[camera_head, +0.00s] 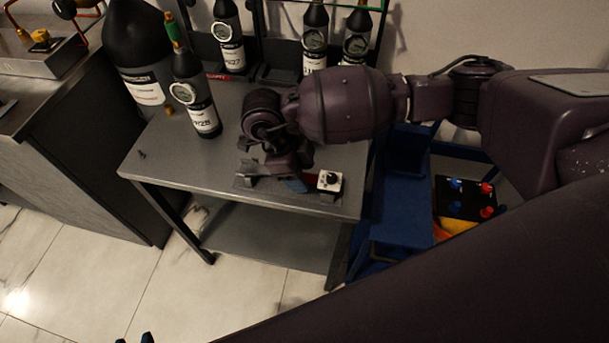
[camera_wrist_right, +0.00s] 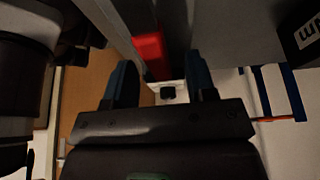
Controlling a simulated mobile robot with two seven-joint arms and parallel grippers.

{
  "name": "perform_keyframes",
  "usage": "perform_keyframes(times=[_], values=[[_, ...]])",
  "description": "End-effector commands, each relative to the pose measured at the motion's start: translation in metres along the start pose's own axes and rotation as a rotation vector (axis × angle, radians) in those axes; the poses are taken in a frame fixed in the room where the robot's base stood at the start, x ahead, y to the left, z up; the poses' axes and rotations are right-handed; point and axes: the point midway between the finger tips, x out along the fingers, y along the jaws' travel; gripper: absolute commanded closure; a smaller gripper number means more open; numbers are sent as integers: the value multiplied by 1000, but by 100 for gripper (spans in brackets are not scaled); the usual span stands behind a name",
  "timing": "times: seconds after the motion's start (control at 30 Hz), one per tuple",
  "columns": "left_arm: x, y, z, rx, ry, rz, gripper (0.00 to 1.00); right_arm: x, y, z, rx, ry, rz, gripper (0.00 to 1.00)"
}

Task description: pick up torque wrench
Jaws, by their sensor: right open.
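My right gripper (camera_head: 276,181) is low over the front right of the grey table. Its two blue-tipped fingers stand apart with nothing held in the right wrist view (camera_wrist_right: 163,82). A red piece (camera_wrist_right: 151,55), perhaps part of the torque wrench, lies just ahead of the finger gap in that view. A white block with a black knob (camera_head: 330,182) sits near the table's front right corner; it also shows between the fingers in the wrist view (camera_wrist_right: 168,92). The gripper hides much of this spot in the head view. Two dark blue tips, seemingly my left gripper (camera_head: 135,339), barely show at the bottom edge.
The grey table (camera_head: 180,165) carries a dark bottle with a gauge (camera_head: 195,95) at its left. More gauge bottles (camera_head: 229,40) stand at the back. A blue frame (camera_head: 400,205) and a black box with red and blue knobs (camera_head: 466,199) are at the right. The table's front left is mostly clear.

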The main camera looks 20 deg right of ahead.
Motion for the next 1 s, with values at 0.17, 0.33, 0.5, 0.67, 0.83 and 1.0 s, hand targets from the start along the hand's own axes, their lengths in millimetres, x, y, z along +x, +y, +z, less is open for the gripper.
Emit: perform_keyframes(times=[0.17, 0.33, 0.5, 0.67, 0.83, 1.0], values=[[0, -1, 0, 3, 0, 0, 57, 1, 0, 1, 0, 1, 0, 49], [0, -1, 0, 3, 0, 0, 57, 3, 0, 1, 0, 1, 0, 49], [0, -1, -1, 2, 1, 0, 57, 4, 0, 2, 0, 0, 0, 49], [0, 0, -1, -3, 2, -1, 57, 4, 0, 2, 0, 0, 0, 49], [0, 2, -2, -10, 3, -2, 57, 4, 0, 2, 0, 0, 0, 67], [0, 2, -2, -10, 3, -2, 57, 4, 0, 2, 0, 0, 0, 93]])
